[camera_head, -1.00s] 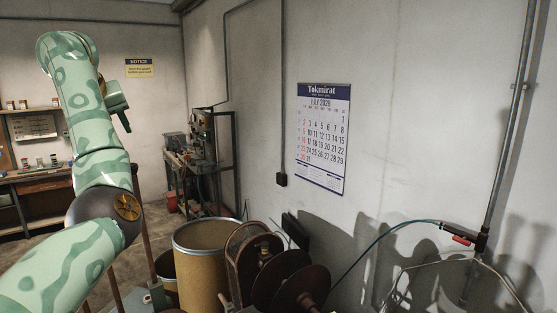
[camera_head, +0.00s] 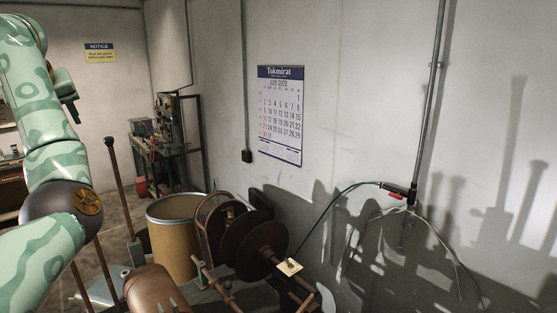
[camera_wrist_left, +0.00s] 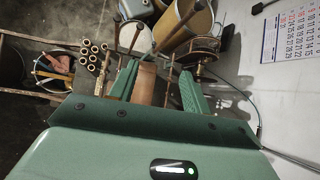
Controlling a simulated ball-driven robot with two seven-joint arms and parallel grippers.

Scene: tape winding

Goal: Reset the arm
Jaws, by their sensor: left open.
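My left arm (camera_head: 50,165), pale green with darker patches, rises along the left edge in the head view, its upper end partly cut off by the frame. In the left wrist view my left gripper (camera_wrist_left: 160,88) has its two green fingers spread apart. A brown cylinder (camera_wrist_left: 145,84) shows between the fingers, seemingly beyond them; I see no grip on it. My right arm and gripper are in neither view.
A dark reel (camera_head: 253,245) stands low in the middle, beside a tan drum (camera_head: 172,225). A brown roll (camera_head: 155,289) lies at the front. A wall calendar (camera_head: 281,115) and a hose with a red-handled fitting (camera_head: 397,192) are on the right. Thin upright rods stand near my arm.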

